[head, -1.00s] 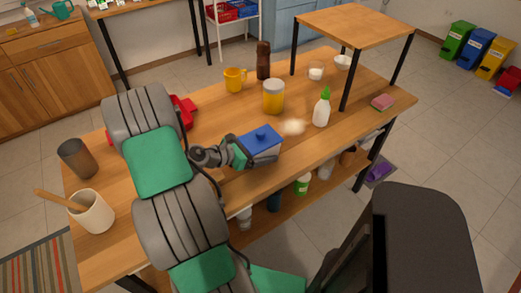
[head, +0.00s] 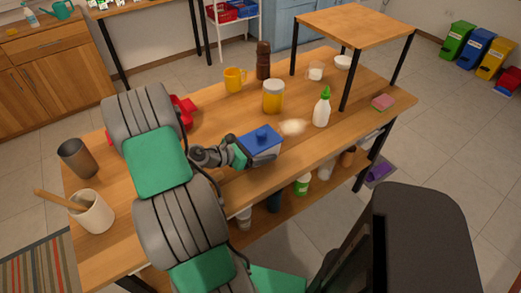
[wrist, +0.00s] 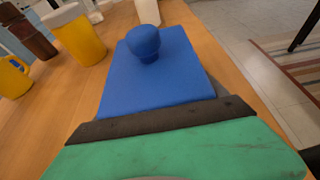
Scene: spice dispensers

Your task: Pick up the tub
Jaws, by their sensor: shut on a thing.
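The tub is a pale box with a blue lid (head: 259,139) and a round blue knob on top. It is near the front edge of the wooden table in the head view. In the wrist view the blue lid (wrist: 155,75) fills the middle, close against a dark strip and green finger part. My gripper (head: 240,152) is at the tub's left side in the head view and is shut on it. The fingertips are mostly hidden behind the tub. I cannot tell whether the tub touches the table.
A yellow jar (head: 273,97), a yellow mug (head: 235,80), a brown bottle (head: 263,60) and a white bottle with a green cap (head: 322,108) stand behind or right of the tub. A raised wooden shelf (head: 353,25) and a pink sponge (head: 383,102) are further right.

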